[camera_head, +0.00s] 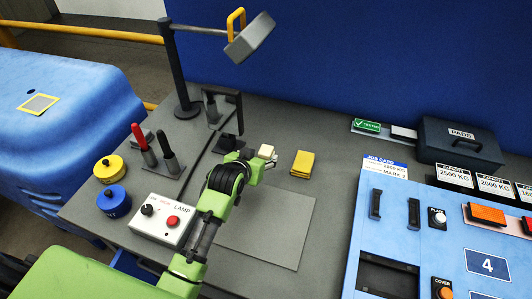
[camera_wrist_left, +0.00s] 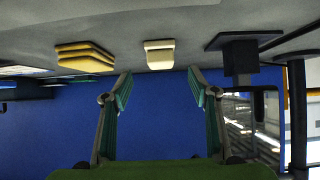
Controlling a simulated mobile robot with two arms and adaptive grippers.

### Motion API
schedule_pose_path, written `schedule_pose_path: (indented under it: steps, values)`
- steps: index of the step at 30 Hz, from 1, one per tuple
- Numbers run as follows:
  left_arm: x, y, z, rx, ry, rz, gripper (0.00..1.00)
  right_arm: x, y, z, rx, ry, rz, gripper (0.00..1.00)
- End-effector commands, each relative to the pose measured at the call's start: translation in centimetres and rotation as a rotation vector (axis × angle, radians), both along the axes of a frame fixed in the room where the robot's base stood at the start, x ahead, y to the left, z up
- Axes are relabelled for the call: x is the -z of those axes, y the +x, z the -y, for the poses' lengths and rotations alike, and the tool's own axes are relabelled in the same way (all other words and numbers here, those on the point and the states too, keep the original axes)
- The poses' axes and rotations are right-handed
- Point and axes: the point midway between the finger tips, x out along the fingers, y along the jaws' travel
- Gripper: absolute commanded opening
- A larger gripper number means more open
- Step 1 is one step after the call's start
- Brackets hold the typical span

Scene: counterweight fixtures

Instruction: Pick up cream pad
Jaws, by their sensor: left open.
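The cream pad (camera_head: 266,151) is a small pale block at the middle of the grey bench, right by the fingers of my left gripper (camera_head: 259,162). In the left wrist view the cream pad (camera_wrist_left: 159,54) lies on the grey surface, centred between and beyond the fingertips. My left gripper (camera_wrist_left: 160,80) is open and empty, its two fingers spread either side of the pad's line. In the head view the fingers partly cover the pad's lower side, and contact cannot be told there. My right gripper is not in view.
A yellow pad stack (camera_head: 302,164) lies just right of the cream pad. A black stand (camera_head: 228,140) is close on the left. A lamp control box (camera_head: 165,220), a grey mat (camera_head: 285,235) and a blue panel (camera_head: 430,245) are nearer. A pads box (camera_head: 460,143) stands at right.

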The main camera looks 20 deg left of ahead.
Motion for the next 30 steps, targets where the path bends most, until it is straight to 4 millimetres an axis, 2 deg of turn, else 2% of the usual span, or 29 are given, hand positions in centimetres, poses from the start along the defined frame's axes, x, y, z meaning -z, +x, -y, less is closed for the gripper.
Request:
schedule_pose_path:
  steps: [4, 13, 21, 30]
  values:
    - [1.0, 1.5, 0.1, 0.0, 0.0, 0.0, 0.54, -0.2, 0.0, 0.0, 0.001, 0.0, 0.0, 0.0]
    - [1.8, 2.9, 0.1, -0.001, -0.001, -0.001, 0.54, -0.7, 0.1, 0.1, 0.002, -0.001, 0.001, 0.0]
    - [3.6, 5.6, 0.1, 0.0, -0.001, -0.001, 0.54, -1.5, 0.1, 0.2, 0.002, -0.003, 0.002, 0.0]
    - [4.3, 6.4, 0.1, -0.001, -0.001, 0.001, 0.54, -1.6, 0.1, 0.4, 0.002, -0.004, 0.002, 0.0]
